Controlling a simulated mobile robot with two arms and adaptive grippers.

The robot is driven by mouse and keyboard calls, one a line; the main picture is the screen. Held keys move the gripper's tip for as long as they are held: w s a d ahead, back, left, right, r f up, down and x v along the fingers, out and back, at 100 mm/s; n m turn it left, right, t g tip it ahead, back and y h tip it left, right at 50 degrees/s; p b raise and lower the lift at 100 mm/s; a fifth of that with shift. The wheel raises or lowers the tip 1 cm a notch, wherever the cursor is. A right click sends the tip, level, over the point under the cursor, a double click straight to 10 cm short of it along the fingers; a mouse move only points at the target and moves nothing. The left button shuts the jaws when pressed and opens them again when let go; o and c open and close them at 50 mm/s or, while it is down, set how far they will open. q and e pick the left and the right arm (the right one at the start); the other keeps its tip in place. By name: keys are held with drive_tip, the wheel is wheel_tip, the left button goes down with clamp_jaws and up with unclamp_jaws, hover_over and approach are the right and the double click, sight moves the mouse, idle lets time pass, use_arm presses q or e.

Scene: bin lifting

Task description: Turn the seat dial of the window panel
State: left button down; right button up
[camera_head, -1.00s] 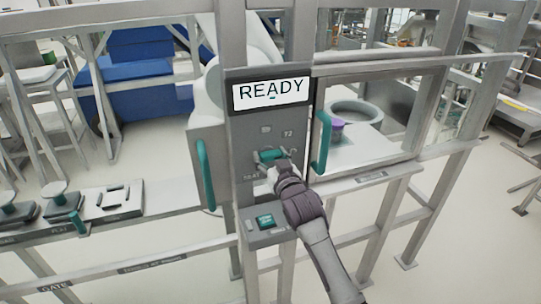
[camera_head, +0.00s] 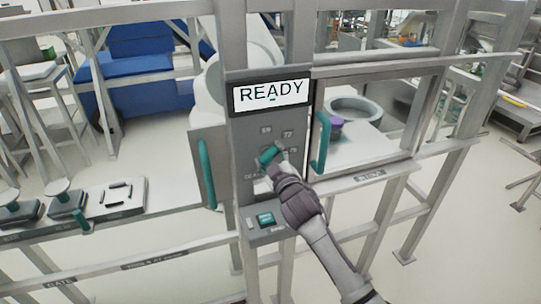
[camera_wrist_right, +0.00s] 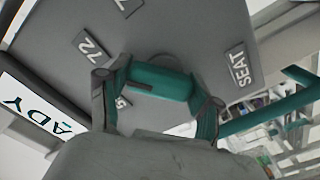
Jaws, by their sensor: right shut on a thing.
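The seat dial (camera_head: 266,156) is a teal bar knob on the grey panel (camera_head: 250,125), under a white READY display (camera_head: 271,94). In the head view its bar is tilted, with its right end higher. My right gripper (camera_head: 276,160) is shut on the dial. In the right wrist view the teal dial (camera_wrist_right: 160,83) lies between the two fingers of the right gripper (camera_wrist_right: 158,95). A "SEAT" label (camera_wrist_right: 238,69) and a "72" label (camera_wrist_right: 91,47) show on the panel there. Another label is partly hidden behind the dial. My left gripper is out of view.
A teal vertical handle (camera_head: 321,143) is on the window frame just right of the panel, and another (camera_head: 206,173) is to the left. A small box with a teal button (camera_head: 265,219) is below. Behind the window are a purple object (camera_head: 336,124) and a round basin (camera_head: 357,108).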

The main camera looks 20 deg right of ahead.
idle(0.5)
drive_tip(key=o, duration=1.2)
drive_tip(key=shift+c, duration=0.2)
drive_tip(key=s, duration=1.2)
drive_tip(key=shift+d, duration=0.2)
